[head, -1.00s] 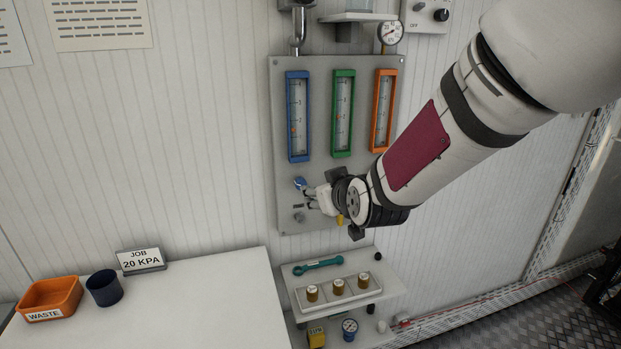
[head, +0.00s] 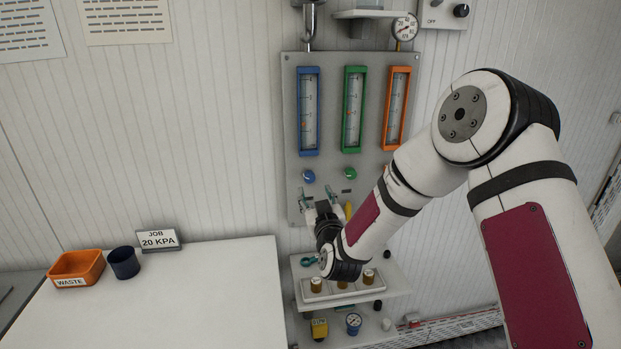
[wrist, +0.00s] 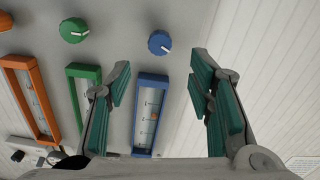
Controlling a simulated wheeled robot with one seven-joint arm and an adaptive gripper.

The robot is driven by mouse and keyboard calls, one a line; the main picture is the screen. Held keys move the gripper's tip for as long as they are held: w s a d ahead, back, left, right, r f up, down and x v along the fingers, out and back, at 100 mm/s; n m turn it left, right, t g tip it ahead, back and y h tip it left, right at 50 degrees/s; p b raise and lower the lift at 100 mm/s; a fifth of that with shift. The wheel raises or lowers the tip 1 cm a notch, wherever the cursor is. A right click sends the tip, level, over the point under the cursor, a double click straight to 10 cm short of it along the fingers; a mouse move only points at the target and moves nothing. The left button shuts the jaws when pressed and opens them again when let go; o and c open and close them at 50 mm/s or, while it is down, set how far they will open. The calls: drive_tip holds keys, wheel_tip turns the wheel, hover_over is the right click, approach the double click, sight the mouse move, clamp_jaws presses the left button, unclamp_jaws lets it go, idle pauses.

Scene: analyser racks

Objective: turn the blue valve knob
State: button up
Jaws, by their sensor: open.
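The blue valve knob (head: 308,176) sits on the grey panel below the blue-framed flow tube (head: 308,112). My gripper (head: 318,194) is open and empty, just below the knob in the head view, with a finger to either side. In the wrist view, the blue knob (wrist: 159,42) with its white pointer mark lies beyond the fingertips, roughly between their lines. The teal-padded fingers of my gripper (wrist: 162,75) are spread wide and do not appear to touch it.
The green knob (head: 350,174) is right of the blue one; it also shows in the wrist view (wrist: 74,30). Below is a shelf with several amber vials (head: 342,282). A white table (head: 200,285) holds an orange waste bin (head: 77,268), a dark cup (head: 124,263) and a "20 KPA" sign (head: 158,240).

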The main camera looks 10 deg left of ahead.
sight(310, 179)
drive_tip(key=x, duration=1)
drive_tip(key=shift+w, duration=0.25)
drive_tip(key=shift+c, duration=0.3)
clamp_jaws()
